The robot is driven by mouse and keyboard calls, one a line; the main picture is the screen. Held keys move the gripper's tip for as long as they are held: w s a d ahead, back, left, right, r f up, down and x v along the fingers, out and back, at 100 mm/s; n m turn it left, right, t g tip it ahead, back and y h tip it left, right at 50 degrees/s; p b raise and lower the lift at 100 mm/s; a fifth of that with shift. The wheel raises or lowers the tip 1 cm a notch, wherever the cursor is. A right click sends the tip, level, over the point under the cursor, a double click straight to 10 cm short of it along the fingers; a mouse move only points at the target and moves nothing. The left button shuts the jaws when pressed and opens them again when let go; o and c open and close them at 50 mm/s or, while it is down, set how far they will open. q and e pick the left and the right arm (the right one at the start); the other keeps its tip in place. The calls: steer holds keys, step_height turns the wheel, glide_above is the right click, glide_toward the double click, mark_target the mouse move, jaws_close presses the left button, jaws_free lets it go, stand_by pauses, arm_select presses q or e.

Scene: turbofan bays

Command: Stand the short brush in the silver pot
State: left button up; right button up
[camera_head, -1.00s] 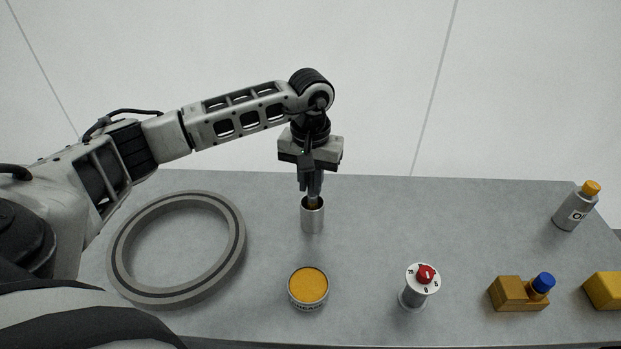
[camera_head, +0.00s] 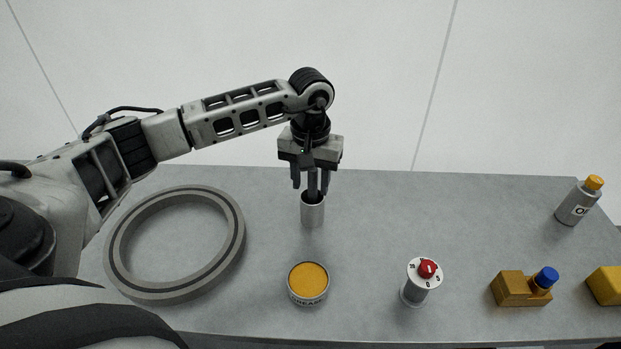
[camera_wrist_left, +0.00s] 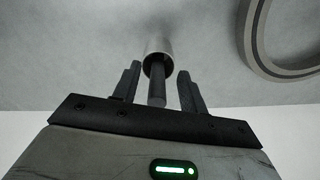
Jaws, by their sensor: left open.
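The silver pot (camera_head: 312,215) stands upright on the grey table, below my left gripper. It also shows in the left wrist view (camera_wrist_left: 158,47). The short brush (camera_head: 313,181) stands in the pot with its dark handle up out of the mouth; the handle also shows in the left wrist view (camera_wrist_left: 157,85). The lower part of the brush is hidden inside the pot. My left gripper (camera_head: 312,184) points down over the pot, open, with one finger on each side of the handle and gaps between. In the left wrist view the fingers (camera_wrist_left: 158,90) are spread apart. My right gripper is not in view.
A large grey ring (camera_head: 120,265) lies left of the pot. A grease tin (camera_head: 308,284) stands in front. A dial timer (camera_head: 417,286), a brown block with a blue knob (camera_head: 515,290), a yellow block (camera_head: 606,286) and an oil bottle (camera_head: 574,206) stand to the right.

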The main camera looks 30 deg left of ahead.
arm_select(q)
step_height(320, 180, up, 16)
steer(key=p, duration=0.1)
stand_by(0.4)
stand_by(0.7)
